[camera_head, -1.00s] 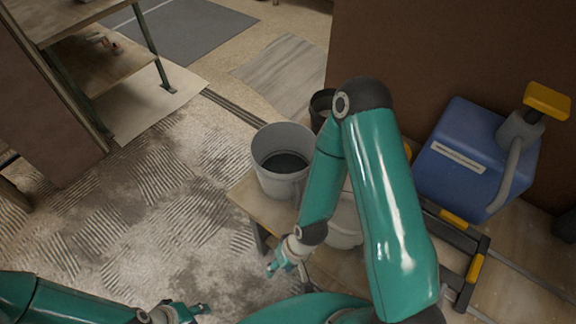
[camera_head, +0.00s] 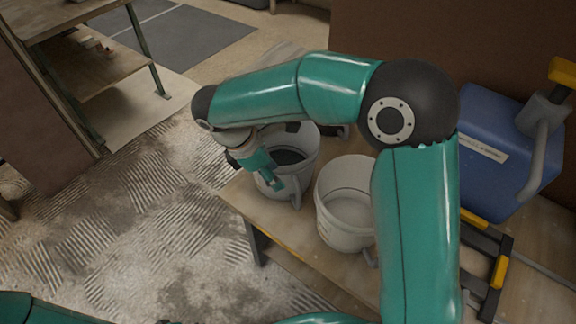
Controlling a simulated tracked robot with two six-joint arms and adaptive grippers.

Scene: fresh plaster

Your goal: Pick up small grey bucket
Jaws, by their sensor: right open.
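A grey bucket (camera_head: 306,172) with a dark inside stands on the left end of a low wooden bench (camera_head: 295,222). A paler, whitish bucket (camera_head: 345,224) stands on the bench just right of it. Both are upright. My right arm reaches over from the right, and my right gripper (camera_head: 268,175) is open, pointing down in front of the grey bucket's left side. It hides part of that bucket's rim and wall; I cannot tell if it touches. Only a sliver of my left gripper (camera_head: 168,321) shows at the bottom edge.
A blue container (camera_head: 490,165) with a grey spout and yellow cap stands at the right. A dark bucket (camera_head: 341,131) is mostly hidden behind my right arm. A shelf (camera_head: 95,75) stands at the upper left. The patterned floor at left is clear.

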